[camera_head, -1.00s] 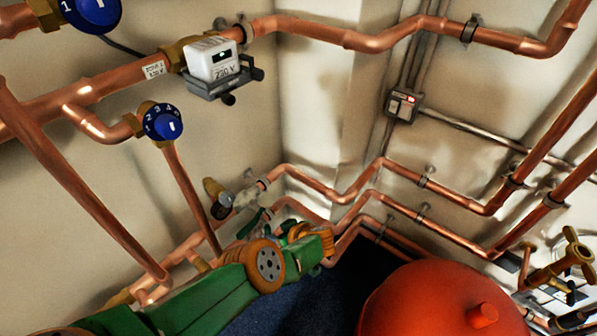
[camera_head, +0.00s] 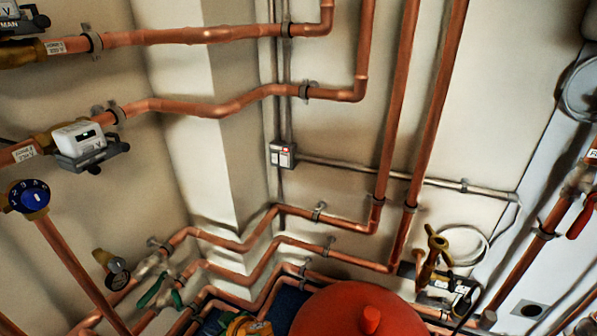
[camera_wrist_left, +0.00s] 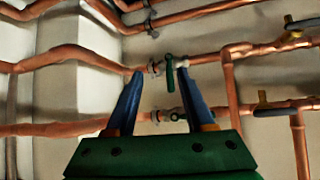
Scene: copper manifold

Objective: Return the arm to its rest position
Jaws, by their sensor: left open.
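Only a small orange and green part of my left arm, at the left gripper (camera_head: 247,326), shows at the bottom edge of the head view, beside the red tank. In the left wrist view, the left gripper (camera_wrist_left: 160,76) has its two blue fingers spread apart with nothing held between them. A valve with a green handle (camera_wrist_left: 170,74) shows beyond the fingertips; I cannot tell how far off it is. My right gripper is in neither view.
Copper pipes (camera_head: 245,244) run along the wall and corner near the left arm. A red tank (camera_head: 350,310) stands at the bottom centre. A green-handled valve (camera_head: 152,290) and a blue dial (camera_head: 30,196) are at the left. A brass valve (camera_head: 436,246) is at the right.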

